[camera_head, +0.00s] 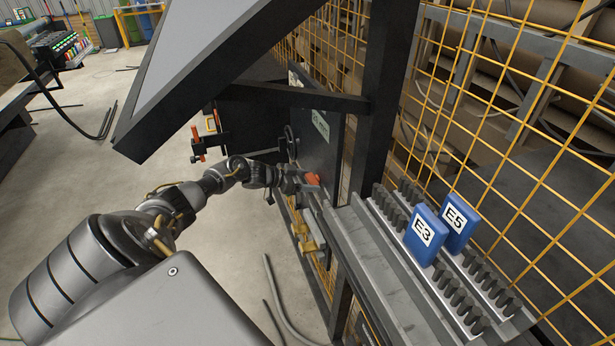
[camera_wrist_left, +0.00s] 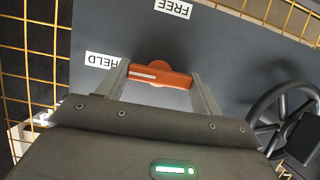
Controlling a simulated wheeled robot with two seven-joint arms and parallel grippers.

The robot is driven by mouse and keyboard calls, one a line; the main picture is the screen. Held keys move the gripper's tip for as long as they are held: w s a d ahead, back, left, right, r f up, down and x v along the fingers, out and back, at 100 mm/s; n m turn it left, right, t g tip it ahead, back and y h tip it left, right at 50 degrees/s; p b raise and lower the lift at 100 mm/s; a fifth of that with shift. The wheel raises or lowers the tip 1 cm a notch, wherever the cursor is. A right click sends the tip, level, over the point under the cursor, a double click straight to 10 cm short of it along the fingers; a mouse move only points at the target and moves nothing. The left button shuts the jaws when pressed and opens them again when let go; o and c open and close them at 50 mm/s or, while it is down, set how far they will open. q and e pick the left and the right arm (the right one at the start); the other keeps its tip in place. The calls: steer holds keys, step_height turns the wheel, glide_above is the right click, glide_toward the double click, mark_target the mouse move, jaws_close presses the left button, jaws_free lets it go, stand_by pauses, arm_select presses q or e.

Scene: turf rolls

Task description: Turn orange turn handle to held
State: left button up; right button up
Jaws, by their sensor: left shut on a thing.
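The orange turn handle (camera_wrist_left: 165,77) sits on a dark panel (camera_wrist_left: 235,50) in the left wrist view. Its bar lies nearly level there, and the end with the white stripe is on the left, towards the HELD label (camera_wrist_left: 101,60). The FREE label (camera_wrist_left: 174,8) is above it; both labels look upside down. My left gripper (camera_wrist_left: 162,88) is shut on the handle, one finger at each end of the bar. In the head view, the handle (camera_head: 313,179) shows as a small orange patch at the tip of my left gripper (camera_head: 304,182). My right gripper is out of view.
A black handwheel (camera_wrist_left: 280,115) is right of the handle in the left wrist view. In the head view, blue blocks marked E3 (camera_head: 425,235) and E5 (camera_head: 459,222) stand in a slotted rack. A yellow mesh fence (camera_head: 540,170) runs along the right; a dark frame post (camera_head: 388,90) stands nearby.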

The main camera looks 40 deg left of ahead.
arm_select(q)
steer(key=o, duration=1)
steer(key=v, duration=1.1)
steer(key=shift+b, duration=0.35)
